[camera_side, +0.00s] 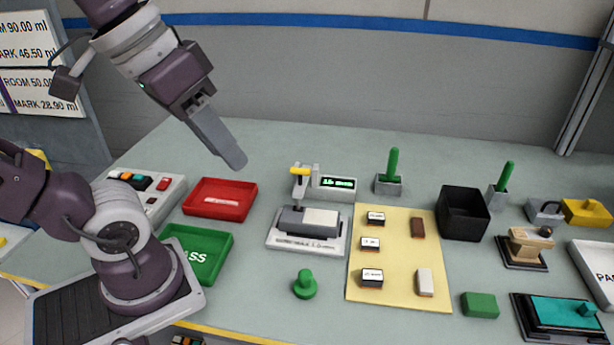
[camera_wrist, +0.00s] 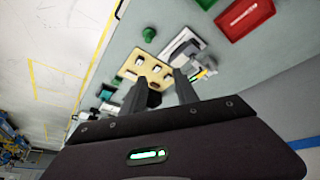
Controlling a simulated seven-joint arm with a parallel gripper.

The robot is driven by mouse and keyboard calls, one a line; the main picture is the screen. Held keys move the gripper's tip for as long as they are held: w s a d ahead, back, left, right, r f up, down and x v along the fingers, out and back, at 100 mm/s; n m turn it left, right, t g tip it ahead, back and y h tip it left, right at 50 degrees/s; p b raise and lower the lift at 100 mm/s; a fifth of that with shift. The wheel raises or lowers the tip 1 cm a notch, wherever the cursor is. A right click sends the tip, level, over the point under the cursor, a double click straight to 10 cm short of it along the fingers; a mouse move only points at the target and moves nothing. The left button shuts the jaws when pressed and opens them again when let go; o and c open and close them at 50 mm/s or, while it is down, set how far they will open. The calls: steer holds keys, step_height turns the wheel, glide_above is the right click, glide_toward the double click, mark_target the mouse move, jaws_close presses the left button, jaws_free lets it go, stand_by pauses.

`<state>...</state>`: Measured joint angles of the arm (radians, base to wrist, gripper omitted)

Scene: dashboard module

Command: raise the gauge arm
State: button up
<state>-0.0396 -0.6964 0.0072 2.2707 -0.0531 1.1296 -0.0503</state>
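The gauge (camera_side: 308,228) stands on the table with a pale base, a grey block on it and a post. A yellow-tipped arm (camera_side: 300,171) sits at the top of the post, beside a small green-lit display (camera_side: 337,183). In the wrist view the gauge (camera_wrist: 183,46) lies beyond the fingertips, with its yellow part (camera_wrist: 198,75) close to the right finger in the picture. My gripper (camera_side: 236,161) is up and to the left of the gauge, apart from it, above the red tray. The wrist view shows its two fingers (camera_wrist: 160,76) spread with nothing held between them.
A red tray (camera_side: 220,212) and a green tray (camera_side: 225,236) lie left of the gauge. A green knobbed piece (camera_side: 305,285) is in front. A yellow board (camera_side: 395,285) with several small blocks lies right. A green upright handle (camera_side: 392,163) and black bin (camera_side: 465,232) stand behind it.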

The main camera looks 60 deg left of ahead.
steer(key=w+f+n+g+h, duration=0.1)
steer(key=w+n+g+h, duration=0.25)
steer(key=n, duration=0.35)
steer(key=n+t+h, duration=0.6)
steer(key=n+h, duration=0.1)
steer(key=n, duration=1.2)
glide_above(302, 174)
steer(key=s+a, duration=0.2)
steer(key=s, duration=0.1)
step_height(302, 174, down, 18)
steer(key=a+r+n+t, duration=0.1)
steer(key=a+n, duration=0.1)
steer(key=shift+m+y, duration=0.25)
steer(key=shift+m, duration=0.05)
steer(key=x, duration=0.7)
steer(key=shift+a+f, duration=0.25)
steer(key=shift+f, duration=0.05)
steer(key=shift+w+d+f, duration=0.15)
steer(key=shift+w+d, duration=0.1)
steer(key=shift+w, duration=0.05)
steer(key=shift+c, duration=0.3)
